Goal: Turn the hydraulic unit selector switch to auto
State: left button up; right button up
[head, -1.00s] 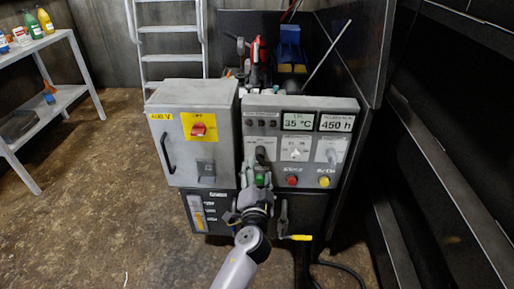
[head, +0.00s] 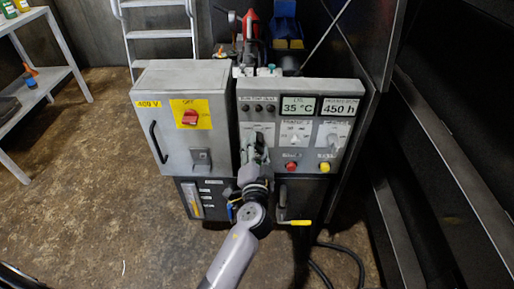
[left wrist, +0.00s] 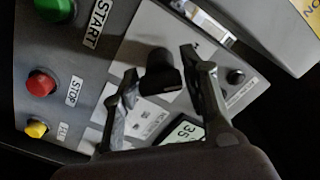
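A black selector knob (left wrist: 160,72) stands out from the grey control panel (head: 318,92). In the left wrist view it lies between the two fingers of my left gripper (left wrist: 160,66), which are apart, one on each side. I cannot tell whether they touch it. In the head view my left gripper (head: 257,152) is in front of the panel's left part and largely hides the knob. Labels by the knob are too blurred to read for its setting. My right gripper is in neither current view.
The wrist view shows a green START button (left wrist: 50,8), a red STOP button (left wrist: 40,84) and a yellow button (left wrist: 36,128). A 35 °C display (head: 298,107) is on the panel.

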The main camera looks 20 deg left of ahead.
pick_arm(q)
jog(key=c, duration=0.8)
jog(key=shift+o, duration=0.2)
